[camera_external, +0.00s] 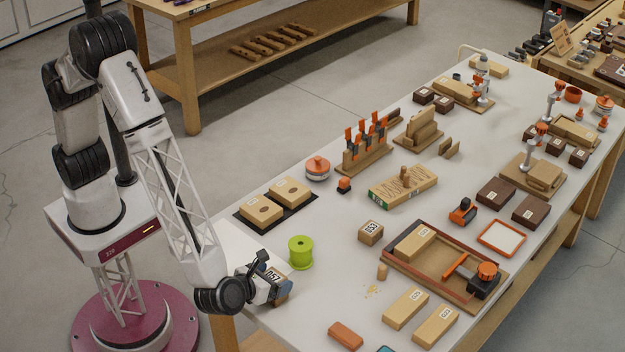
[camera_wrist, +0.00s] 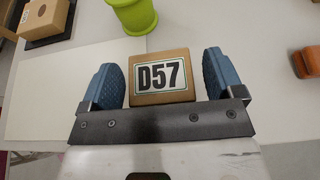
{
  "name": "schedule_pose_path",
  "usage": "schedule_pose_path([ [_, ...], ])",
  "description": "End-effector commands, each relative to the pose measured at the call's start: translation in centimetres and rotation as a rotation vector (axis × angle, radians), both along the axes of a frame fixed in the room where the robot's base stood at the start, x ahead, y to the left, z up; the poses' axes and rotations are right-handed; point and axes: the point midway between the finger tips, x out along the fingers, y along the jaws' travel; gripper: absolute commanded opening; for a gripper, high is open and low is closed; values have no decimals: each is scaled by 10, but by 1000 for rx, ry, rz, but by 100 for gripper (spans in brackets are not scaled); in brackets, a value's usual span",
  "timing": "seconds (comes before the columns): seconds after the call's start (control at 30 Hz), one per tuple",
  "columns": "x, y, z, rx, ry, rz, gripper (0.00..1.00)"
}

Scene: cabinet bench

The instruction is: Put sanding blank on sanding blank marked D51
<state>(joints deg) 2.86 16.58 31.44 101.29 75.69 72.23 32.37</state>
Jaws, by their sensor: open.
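A tan block marked D57 (camera_wrist: 160,78) sits between the two blue finger pads of my gripper (camera_wrist: 161,72) in the wrist view. The jaws are open, with a small gap visible on each side of the block. In the external view my gripper (camera_external: 268,284) is low at the near left corner of the bench, partly hiding the block. A tan cube (camera_external: 371,232) with a larger label stands near the middle; its label looks like D53. Two long tan blocks (camera_external: 405,307) (camera_external: 436,325) lie at the front with labels too small to read. I cannot make out which block is marked D51.
A green spool (camera_external: 300,252) stands just behind my gripper. Two tan blocks lie on a black mat (camera_external: 243,223). A wooden tray (camera_external: 390,261) with an orange clamp lies right of centre. An orange-brown block (camera_external: 345,335) lies at the front edge.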

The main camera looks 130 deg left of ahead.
Motion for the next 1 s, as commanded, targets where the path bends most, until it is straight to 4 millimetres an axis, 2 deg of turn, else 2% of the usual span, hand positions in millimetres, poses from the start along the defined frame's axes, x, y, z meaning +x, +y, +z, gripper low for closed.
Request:
schedule_pose_path([
  [0.6, 0, -82, 34, 0, -1, -2, 87],
  [0.8, 0, -94, 39, 0, 0, -2, 87],
  [1.0, 0, -98, 40, 0, 0, -1, 87],
])
